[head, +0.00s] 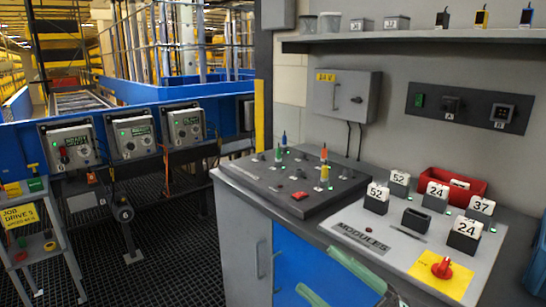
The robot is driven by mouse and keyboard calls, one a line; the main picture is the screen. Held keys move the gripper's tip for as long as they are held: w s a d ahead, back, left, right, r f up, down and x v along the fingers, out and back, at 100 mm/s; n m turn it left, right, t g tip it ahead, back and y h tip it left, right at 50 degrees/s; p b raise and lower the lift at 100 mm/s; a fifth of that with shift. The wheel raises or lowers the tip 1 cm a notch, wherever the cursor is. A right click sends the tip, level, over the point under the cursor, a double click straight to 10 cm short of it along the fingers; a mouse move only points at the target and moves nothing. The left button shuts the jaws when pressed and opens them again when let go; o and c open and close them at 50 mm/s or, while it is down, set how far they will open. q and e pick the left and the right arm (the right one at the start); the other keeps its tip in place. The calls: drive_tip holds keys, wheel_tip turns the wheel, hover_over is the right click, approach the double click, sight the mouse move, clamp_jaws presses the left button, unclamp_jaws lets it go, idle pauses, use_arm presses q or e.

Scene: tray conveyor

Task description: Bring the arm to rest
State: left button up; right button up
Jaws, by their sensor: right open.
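My right gripper (314,270) shows at the bottom of the head view by its two pale green fingers. The fingers are apart, with nothing seen between them. They show in front of the blue cabinet front (335,283) and the edge of the modules panel (348,236). The rest of this gripper and its arm is mostly cut off by the lower edge. My left gripper is not in view.
Several numbered modules, one marked 37 (481,207), stand on the panel near an empty dark holder (415,221). A red bin (466,196) stands behind. A red knob (441,268) sits at the front. A dark sloped panel (262,185) carries colored pegs.

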drive_tip(key=s+d+f+m+t+h, duration=0.1)
drive_tip(key=s+d+f+m+h, duration=0.15)
drive_tip(key=f+m+h, duration=0.9)
drive_tip(key=s+d+f+m+h, duration=0.3)
drive_tip(key=f+m, duration=0.6)
drive_tip(key=f, duration=0.8)
drive_tip(key=s+f+m+g+h, duration=0.2)
drive_tip(key=s+f+m+g, duration=0.15)
drive_tip(key=s+f, duration=0.4)
use_arm(q)
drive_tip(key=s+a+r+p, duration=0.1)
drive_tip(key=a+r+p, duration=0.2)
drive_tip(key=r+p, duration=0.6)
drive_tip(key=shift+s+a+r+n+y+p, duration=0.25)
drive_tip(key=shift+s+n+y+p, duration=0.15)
drive_tip(key=shift+p, duration=1.45)
use_arm(e)
wheel_tip(320, 180, up, 7)
drive_tip(key=s+d, duration=0.2)
drive_tip(key=shift+s+d+r+h, duration=0.2)
drive_tip(key=shift+s+d+h, duration=0.1)
drive_tip(key=shift+d+h, duration=0.1)
